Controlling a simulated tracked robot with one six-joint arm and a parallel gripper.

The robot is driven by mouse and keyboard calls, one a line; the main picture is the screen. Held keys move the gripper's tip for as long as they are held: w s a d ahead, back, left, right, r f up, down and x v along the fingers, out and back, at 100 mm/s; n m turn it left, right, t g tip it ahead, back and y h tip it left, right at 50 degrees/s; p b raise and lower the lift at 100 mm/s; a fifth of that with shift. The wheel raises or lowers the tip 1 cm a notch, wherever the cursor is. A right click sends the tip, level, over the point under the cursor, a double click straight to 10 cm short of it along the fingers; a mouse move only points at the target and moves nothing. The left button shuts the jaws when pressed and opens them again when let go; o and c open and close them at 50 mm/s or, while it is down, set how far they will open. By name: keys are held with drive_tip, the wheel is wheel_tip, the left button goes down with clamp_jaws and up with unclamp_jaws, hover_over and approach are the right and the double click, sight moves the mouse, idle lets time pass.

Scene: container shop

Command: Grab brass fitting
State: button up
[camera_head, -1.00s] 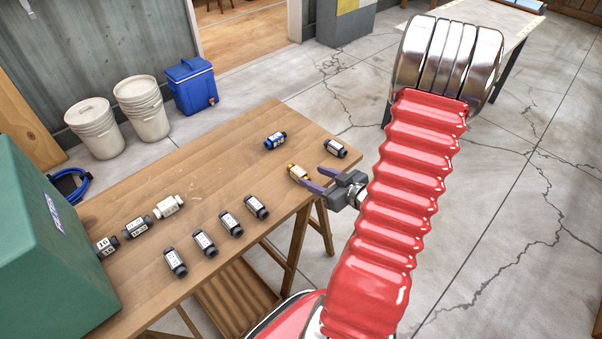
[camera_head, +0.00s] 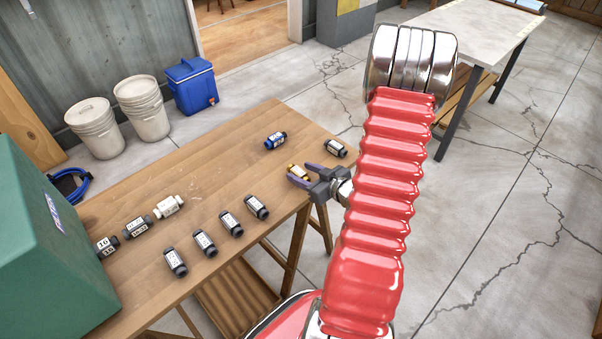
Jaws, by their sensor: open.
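The brass fitting (camera_head: 297,171) is a small gold-coloured piece with a pale label, lying on the wooden table (camera_head: 190,237) near its right edge. My gripper (camera_head: 301,174) is open, with purple fingers pointing left. The fingertips are at the fitting, one on its far side and one on its near side, so the fitting shows between them. I cannot tell whether the fingers touch it. The near finger hides part of its lower side.
A blue fitting (camera_head: 275,141) and a dark fitting (camera_head: 335,148) lie just beyond the gripper. Several dark fittings (camera_head: 230,224) and a white fitting (camera_head: 168,207) lie to the left. A green box (camera_head: 45,250) stands at the table's left. The middle of the tabletop is clear.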

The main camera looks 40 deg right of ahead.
sight(299, 170)
drive_tip(key=shift+x, duration=1.25)
drive_tip(key=shift+c, duration=0.3)
drive_tip(key=c, duration=1.1)
drive_tip(key=shift+r, duration=5)
